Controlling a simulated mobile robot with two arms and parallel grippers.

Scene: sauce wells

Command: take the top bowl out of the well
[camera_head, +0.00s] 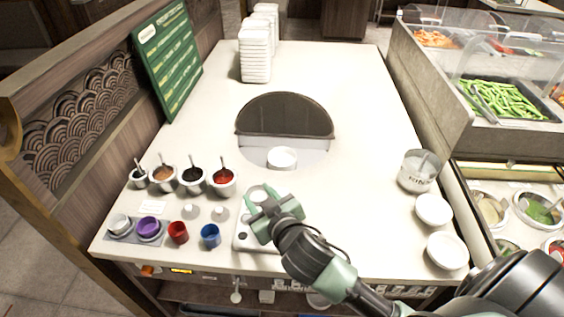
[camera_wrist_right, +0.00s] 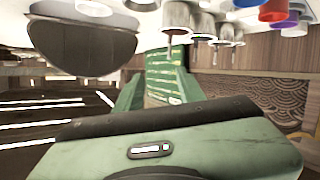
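The well (camera_head: 255,155) is a round opening in the white counter, its far half covered by a dark lid (camera_head: 285,115). A white bowl (camera_head: 282,158) sits in its open near part; I cannot tell whether others lie beneath it. The bowl also shows at the top of the right wrist view (camera_wrist_right: 95,8), beside the dark lid (camera_wrist_right: 85,45). My right gripper (camera_head: 262,212) is in front of the well, apart from the bowl. It looks open and empty, with its two green fingers apart. My left gripper is not in view.
Four-part rows of sauce cups (camera_head: 222,180) and coloured cups (camera_head: 178,232) stand at the left front. White bowls (camera_head: 433,210) and a clear container (camera_head: 419,170) stand at the right. Stacked white dishes (camera_head: 255,60) and a green board (camera_head: 168,58) are farther back.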

